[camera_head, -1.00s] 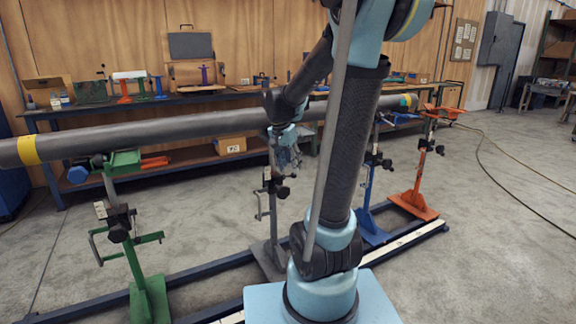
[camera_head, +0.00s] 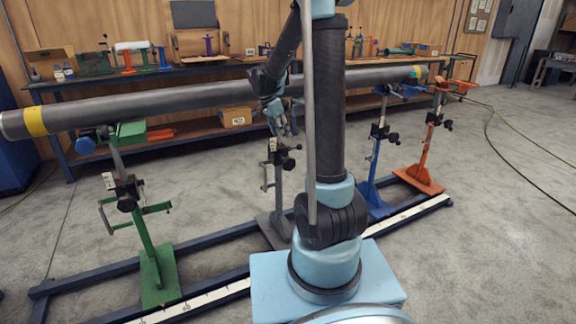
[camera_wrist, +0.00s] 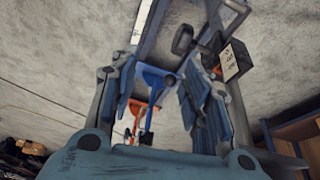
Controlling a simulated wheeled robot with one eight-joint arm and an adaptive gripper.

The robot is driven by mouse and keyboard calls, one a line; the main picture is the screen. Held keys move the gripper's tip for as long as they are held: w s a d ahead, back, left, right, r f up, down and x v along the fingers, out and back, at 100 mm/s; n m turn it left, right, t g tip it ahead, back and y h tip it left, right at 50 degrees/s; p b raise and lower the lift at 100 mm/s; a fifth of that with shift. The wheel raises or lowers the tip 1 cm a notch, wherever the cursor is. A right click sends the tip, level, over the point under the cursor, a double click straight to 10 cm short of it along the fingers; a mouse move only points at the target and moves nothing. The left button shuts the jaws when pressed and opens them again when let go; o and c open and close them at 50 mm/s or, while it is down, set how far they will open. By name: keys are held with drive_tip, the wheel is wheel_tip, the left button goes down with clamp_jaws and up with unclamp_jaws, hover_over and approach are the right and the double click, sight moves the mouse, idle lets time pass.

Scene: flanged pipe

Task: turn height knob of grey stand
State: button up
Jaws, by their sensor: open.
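The grey stand (camera_head: 278,188) stands under the long pipe, just left of my arm in the head view. A black clamp block with a black knob (camera_head: 297,148) sits on its upright. In the wrist view the stand's block with a white label (camera_wrist: 229,62) is at upper right, with a dark round knob (camera_wrist: 182,40) to its left. My gripper (camera_head: 278,120) is above the block, near the pipe. In the wrist view my gripper (camera_wrist: 160,78) is open, fingers apart, with nothing held between them. Part of the stand is behind the right finger.
The pipe (camera_head: 170,98) runs across the scene. A green stand (camera_head: 150,250) is at left; a blue stand (camera_head: 376,155) and an orange stand (camera_head: 428,150) are at right. A dark floor rail (camera_head: 85,275) links the stands. A workbench (camera_head: 60,90) is behind.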

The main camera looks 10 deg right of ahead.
drive_tip(key=m, duration=0.2)
approach(286, 158)
drive_tip(key=x, duration=1.2)
drive_tip(key=shift+s+d+f, duration=0.1)
drive_tip(key=shift+d+f, duration=0.2)
drive_tip(key=shift+f, duration=0.05)
drive_tip(key=shift+c, duration=0.3)
clamp_jaws()
